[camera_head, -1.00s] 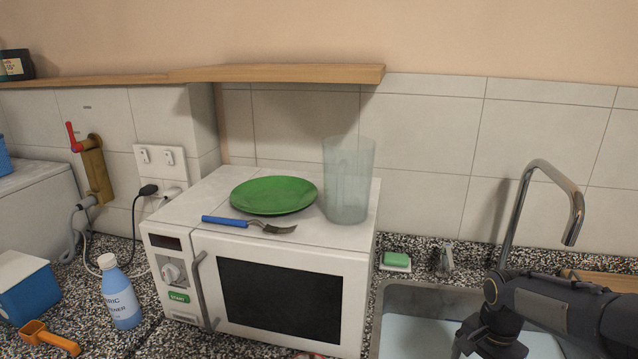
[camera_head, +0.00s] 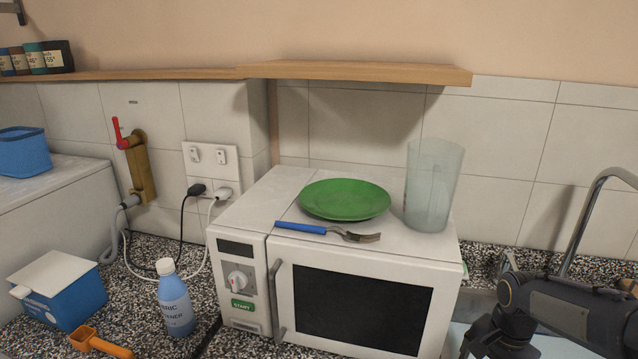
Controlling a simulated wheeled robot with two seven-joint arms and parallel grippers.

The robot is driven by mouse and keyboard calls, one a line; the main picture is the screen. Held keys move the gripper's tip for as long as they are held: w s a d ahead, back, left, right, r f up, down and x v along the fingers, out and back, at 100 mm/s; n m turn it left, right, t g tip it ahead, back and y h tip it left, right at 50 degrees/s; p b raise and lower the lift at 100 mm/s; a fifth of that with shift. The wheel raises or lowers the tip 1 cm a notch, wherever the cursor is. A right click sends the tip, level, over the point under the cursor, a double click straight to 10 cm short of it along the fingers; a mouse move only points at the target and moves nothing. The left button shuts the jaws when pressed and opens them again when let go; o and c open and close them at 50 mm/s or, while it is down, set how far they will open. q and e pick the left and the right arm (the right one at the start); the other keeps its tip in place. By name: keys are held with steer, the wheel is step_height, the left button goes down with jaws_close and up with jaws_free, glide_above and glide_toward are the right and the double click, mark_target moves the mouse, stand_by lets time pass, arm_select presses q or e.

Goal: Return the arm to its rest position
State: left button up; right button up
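My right arm (camera_head: 560,305) comes in from the lower right edge, over the sink and beside the microwave. A dark part at its end (camera_head: 497,335) points down and is cut off by the bottom edge, so its fingertips do not show. My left arm and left gripper are not in view. I see nothing held.
A blue bottle (camera_head: 176,303), a blue box (camera_head: 60,291) and an orange scoop (camera_head: 98,343) stand left. A faucet (camera_head: 588,215) rises at right.

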steer(key=s+a+r+n+t+y, duration=0.1)
steer(key=s+a+r+n, duration=0.1)
steer(key=s+a+n, duration=0.1)
steer(key=s+a+r+n+t+y, duration=0.1)
steer(key=s+a+r+n+t, duration=0.1)
steer(key=s+a+n, duration=0.2)
steer(key=s+a+r+n+t+y, duration=0.1)
steer(key=s+a+r+n+t, duration=0.1)
steer(key=s+a, duration=0.4)
steer(key=shift+s+a+r+n+y, duration=0.15)
steer(key=shift+s+n, duration=0.1)
steer(key=shift+s, duration=0.5)
steer(key=shift+s+d+r+n+y, duration=0.1)
steer(key=shift+s+r+n, duration=0.1)
steer(key=shift+s, duration=0.55)
steer(key=shift+s+a+r+n+y, duration=0.15)
steer(key=shift+s+n, duration=0.1)
steer(key=shift+s, duration=0.5)
